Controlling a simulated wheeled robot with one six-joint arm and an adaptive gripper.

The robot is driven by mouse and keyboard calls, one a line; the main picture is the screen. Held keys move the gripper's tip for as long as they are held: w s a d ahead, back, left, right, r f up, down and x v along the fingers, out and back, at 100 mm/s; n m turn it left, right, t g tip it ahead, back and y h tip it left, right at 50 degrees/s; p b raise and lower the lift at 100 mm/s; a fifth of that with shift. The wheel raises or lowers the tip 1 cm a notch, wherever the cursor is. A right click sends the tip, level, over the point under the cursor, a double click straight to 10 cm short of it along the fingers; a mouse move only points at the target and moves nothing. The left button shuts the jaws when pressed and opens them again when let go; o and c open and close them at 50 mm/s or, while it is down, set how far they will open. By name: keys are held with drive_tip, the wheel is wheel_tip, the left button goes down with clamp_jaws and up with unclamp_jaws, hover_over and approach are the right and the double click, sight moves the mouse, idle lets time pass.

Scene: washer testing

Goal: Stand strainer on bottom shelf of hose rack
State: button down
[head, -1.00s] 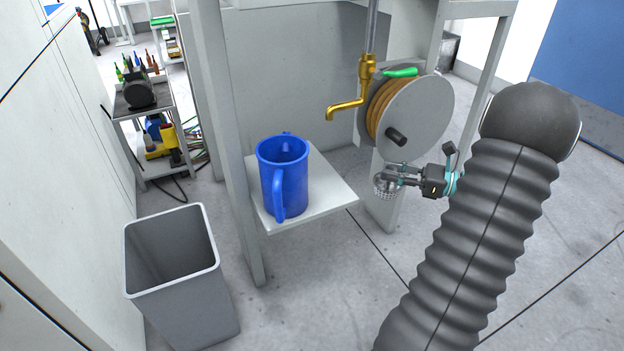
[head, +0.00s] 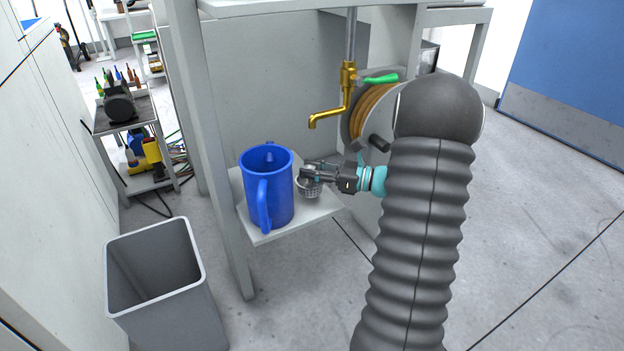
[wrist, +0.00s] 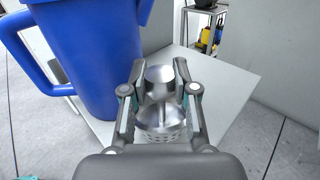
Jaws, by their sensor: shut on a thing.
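The strainer (head: 311,189) is a small metal basket with holes in its wall. In the wrist view the strainer (wrist: 160,118) shows a shiny stem and a round knob between the fingers. My gripper (head: 308,172) is shut on it; in the wrist view the gripper (wrist: 160,85) has a finger on each side of it. The strainer is over the right part of the bottom shelf (head: 269,232), right of a blue jug. It looks upright. I cannot tell whether its base touches the shelf.
The blue jug (head: 268,187) stands on the shelf, close to my gripper's left. A brass tap (head: 328,118) hangs above, with the hose reel (head: 372,110) behind my arm. A rack post (head: 213,150) rises at the left. A grey bin (head: 160,280) stands on the floor.

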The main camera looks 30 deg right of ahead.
drive_tip(key=shift+f, duration=1.35)
drive_tip(key=shift+f+b, duration=0.2)
drive_tip(key=shift+b, duration=0.1)
drive_tip(key=c, duration=0.9)
unclamp_jaws()
drive_tip(key=shift+r, duration=0.1)
